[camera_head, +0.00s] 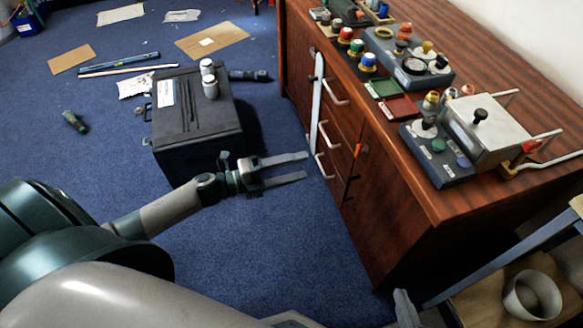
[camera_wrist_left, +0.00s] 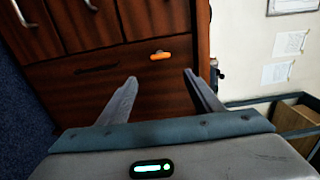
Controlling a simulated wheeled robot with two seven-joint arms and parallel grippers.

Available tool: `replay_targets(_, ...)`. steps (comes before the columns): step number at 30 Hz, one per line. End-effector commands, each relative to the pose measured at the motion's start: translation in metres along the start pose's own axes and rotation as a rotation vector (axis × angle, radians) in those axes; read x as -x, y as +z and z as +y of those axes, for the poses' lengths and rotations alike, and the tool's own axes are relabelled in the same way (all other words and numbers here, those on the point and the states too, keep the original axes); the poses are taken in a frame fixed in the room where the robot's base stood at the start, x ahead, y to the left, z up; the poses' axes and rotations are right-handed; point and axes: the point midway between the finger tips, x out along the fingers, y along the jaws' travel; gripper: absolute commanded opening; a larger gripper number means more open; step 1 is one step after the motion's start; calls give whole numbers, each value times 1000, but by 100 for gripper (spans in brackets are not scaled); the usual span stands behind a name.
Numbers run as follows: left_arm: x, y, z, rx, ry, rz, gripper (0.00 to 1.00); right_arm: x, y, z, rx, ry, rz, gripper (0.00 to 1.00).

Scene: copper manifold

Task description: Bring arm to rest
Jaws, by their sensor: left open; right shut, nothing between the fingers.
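My left arm reaches in from the left in the head view. Its gripper (camera_head: 304,166) is open and empty, with the two fingers apart, pointing right toward the wooden cabinet's drawer front. In the left wrist view the same gripper (camera_wrist_left: 160,79) shows its spread fingers with nothing between them, facing the cabinet. My right gripper (camera_head: 405,306) shows only in part at the bottom edge, in front of the cabinet's near corner. It appears shut and empty, and the rest of it is out of frame.
The wooden cabinet (camera_head: 385,215) carries copper manifold parts and a silver box (camera_head: 490,125). An orange tag (camera_wrist_left: 160,56) is on its front. A black case (camera_head: 195,120) stands on the blue carpet behind my left gripper. A white cup (camera_head: 533,297) stands at lower right. Carpet below my left gripper is clear.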

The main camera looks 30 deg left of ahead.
Motion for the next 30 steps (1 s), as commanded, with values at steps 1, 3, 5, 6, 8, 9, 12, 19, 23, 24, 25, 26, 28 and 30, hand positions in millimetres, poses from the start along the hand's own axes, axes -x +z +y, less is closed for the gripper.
replay_targets(1, 4, 0, 0, 1, 0, 0, 59, 0, 0, 0, 0, -1, 1, 0)
replay_targets(3, 8, -1, 0, 1, -1, 1, 59, 0, 0, -1, 0, -2, 2, 0)
replay_targets(5, 10, 0, 0, 1, -1, 1, 59, 0, -1, -1, 0, -2, 3, 0)
replay_targets(6, 10, 0, 0, 1, -1, 1, 59, 0, -1, -1, 0, -2, 3, 0)
replay_targets(8, 11, 0, 0, 1, -1, 1, 59, 0, -1, -2, 0, -3, 3, 0)
replay_targets(9, 11, 0, 0, 1, -1, 1, 59, 0, -1, -2, 0, -3, 3, 0)
replay_targets(12, 11, 0, 0, 1, -1, 1, 59, 0, -1, -2, 0, -3, 3, 0)
replay_targets(19, 11, 0, 0, 1, -1, 1, 59, 0, 0, -1, 0, -3, 2, 0)
replay_targets(23, 10, -1, 0, 3, -1, -1, 59, 0, 1, 0, -2, 0, 0, 0)
replay_targets(24, 10, -1, 0, 8, -3, -4, 59, 0, 1, 0, -2, 0, 0, 0)
replay_targets(25, 10, -2, 0, 15, -4, -8, 59, 0, 1, 0, -1, 0, 0, 0)
replay_targets(26, 9, -3, 0, 24, -6, -14, 59, 0, 0, 0, -1, 0, 0, 0)
replay_targets(28, 7, -8, -1, 59, -14, -35, 59, 0, 0, -1, -1, -1, 0, 0)
replay_targets(30, 4, -14, -1, 119, -26, -69, 59, 0, 0, -1, 0, -1, 0, 0)
